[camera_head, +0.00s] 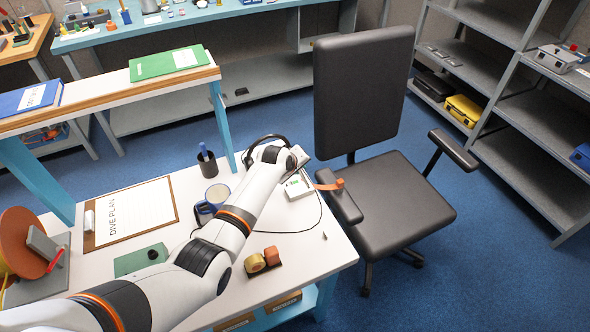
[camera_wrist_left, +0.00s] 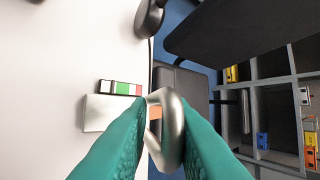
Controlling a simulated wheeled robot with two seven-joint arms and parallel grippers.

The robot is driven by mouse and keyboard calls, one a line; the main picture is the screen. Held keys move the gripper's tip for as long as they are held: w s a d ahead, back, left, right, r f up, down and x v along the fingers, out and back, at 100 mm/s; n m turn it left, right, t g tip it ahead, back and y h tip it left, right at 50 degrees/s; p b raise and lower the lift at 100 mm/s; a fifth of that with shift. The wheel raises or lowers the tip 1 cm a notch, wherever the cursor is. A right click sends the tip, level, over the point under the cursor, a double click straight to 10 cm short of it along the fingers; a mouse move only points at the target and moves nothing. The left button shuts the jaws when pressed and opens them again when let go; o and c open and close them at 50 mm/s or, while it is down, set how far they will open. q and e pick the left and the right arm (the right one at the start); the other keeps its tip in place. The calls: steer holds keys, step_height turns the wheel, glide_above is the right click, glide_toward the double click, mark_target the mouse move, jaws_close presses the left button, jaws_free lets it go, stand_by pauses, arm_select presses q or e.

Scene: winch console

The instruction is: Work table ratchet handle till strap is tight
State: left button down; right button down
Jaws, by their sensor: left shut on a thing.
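In the left wrist view, my left gripper (camera_wrist_left: 163,104) has its two teal fingers shut on a rounded grey metal handle (camera_wrist_left: 170,132). The ratchet's pale block (camera_wrist_left: 108,113) is beside the handle, with a green, white and red marked strip (camera_wrist_left: 121,88) along it. A bit of orange strap (camera_wrist_left: 155,127) shows through the handle's opening. In the head view, the pale ratchet unit (camera_head: 298,188) sits at the table's right edge, and the orange strap (camera_head: 328,185) runs from it toward the chair. My arm hides most of the grip there. Strap tension cannot be told. My right gripper is not in view.
A black office chair (camera_head: 400,205) stands close to the table's right edge. A thin black cable lies near the ratchet.

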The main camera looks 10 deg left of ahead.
arm_select(q)
steer(key=shift+w+d+r, duration=0.35)
steer(key=shift+d+r, duration=0.15)
steer(key=shift+d, duration=0.05)
steer(key=c, duration=1.6)
jaws_free()
steer(key=shift+o, duration=0.4)
steer(key=shift+w+d+f, duration=0.1)
steer(key=shift+d+f, duration=0.05)
steer(key=shift+f, duration=0.2)
steer(key=p+v, duration=0.1)
steer(key=v, duration=1.1)
